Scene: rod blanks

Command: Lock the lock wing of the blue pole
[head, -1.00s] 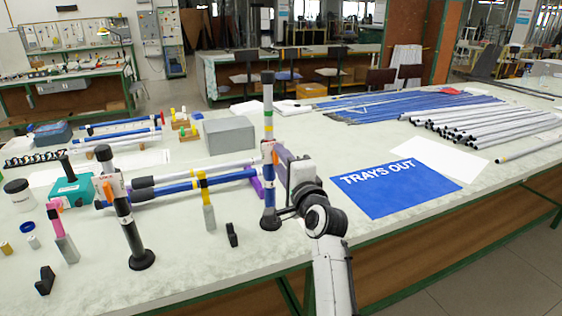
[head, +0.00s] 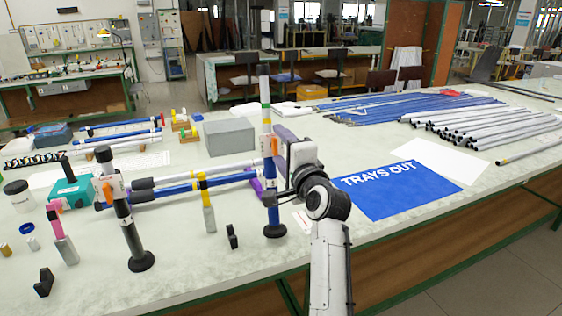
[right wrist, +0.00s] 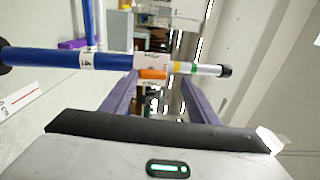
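The blue pole (head: 271,190) stands upright on a round black foot near the table's front edge. Its upper tube is white with green and yellow bands and a dark cap. A white collar (right wrist: 152,60) carries the orange lock wing (right wrist: 152,74), which also shows beside the pole in the head view (head: 274,147). How far the wing stands out is unclear. My right gripper (right wrist: 150,85) is open, its purple fingers apart on either side of the collar and wing. Contact cannot be told. In the head view the right gripper (head: 281,158) is partly hidden. My left gripper is out of view.
A dark pole (head: 128,225) with its own collar stands to the left. Lying poles (head: 190,185), a grey box (head: 229,137) and a small yellow-topped piece (head: 208,210) are nearby. A blue "TRAYS OUT" sheet (head: 400,195) lies to the right.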

